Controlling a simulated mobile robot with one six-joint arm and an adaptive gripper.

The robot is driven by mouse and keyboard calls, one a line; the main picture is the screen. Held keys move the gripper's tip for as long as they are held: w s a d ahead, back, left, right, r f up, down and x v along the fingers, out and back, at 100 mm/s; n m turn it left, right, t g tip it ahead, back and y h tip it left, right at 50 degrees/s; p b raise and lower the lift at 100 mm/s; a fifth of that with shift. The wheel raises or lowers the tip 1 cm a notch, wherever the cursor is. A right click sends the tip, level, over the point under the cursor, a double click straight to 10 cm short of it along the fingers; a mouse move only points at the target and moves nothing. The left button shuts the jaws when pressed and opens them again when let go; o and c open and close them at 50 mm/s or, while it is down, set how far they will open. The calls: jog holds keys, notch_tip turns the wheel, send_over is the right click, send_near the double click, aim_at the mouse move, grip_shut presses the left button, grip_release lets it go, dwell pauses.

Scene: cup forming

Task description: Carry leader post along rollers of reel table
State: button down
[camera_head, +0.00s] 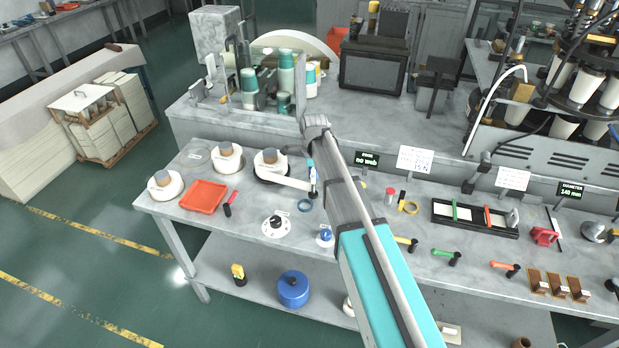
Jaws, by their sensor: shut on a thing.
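My gripper (310,163) reaches down over the back part of the reel table (240,205), mostly hidden behind my arm. It is shut on a small upright post with blue and dark parts, which I take as the leader post (313,184). A white paper strip (288,181) runs from the reel (270,158) on the left to this post. The reel is white with a brown core and sits on a dark round holder. The rollers cannot be made out clearly; my arm covers part of the table to the right.
Two more white reels (228,155) (165,182) and an orange tray (204,196) stand at the left. A blue ring (305,205) and a dial (276,225) lie in front of the post. A "no web" display (367,160) and hand tools stand to the right.

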jog(key=shift+s+d, duration=1.7)
jog(key=shift+d, duration=3.25)
jog(key=shift+w+d, duration=1.6)
jog(key=shift+w, duration=3.45)
jog(key=shift+s+d, duration=1.6)
jog(key=shift+d, duration=3.05)
jog(key=shift+s+a, duration=1.6)
jog(key=shift+s, duration=3.5)
jog(key=shift+s+d, duration=1.9)
jog(key=shift+d, duration=4.4)
jog(key=shift+w+d, duration=0.25)
jog(key=shift+w, duration=0.6)
jog(key=shift+w+d, duration=0.25)
jog(key=shift+w, duration=0.55)
jog(key=shift+w+d, duration=0.25)
jog(key=shift+w, duration=0.6)
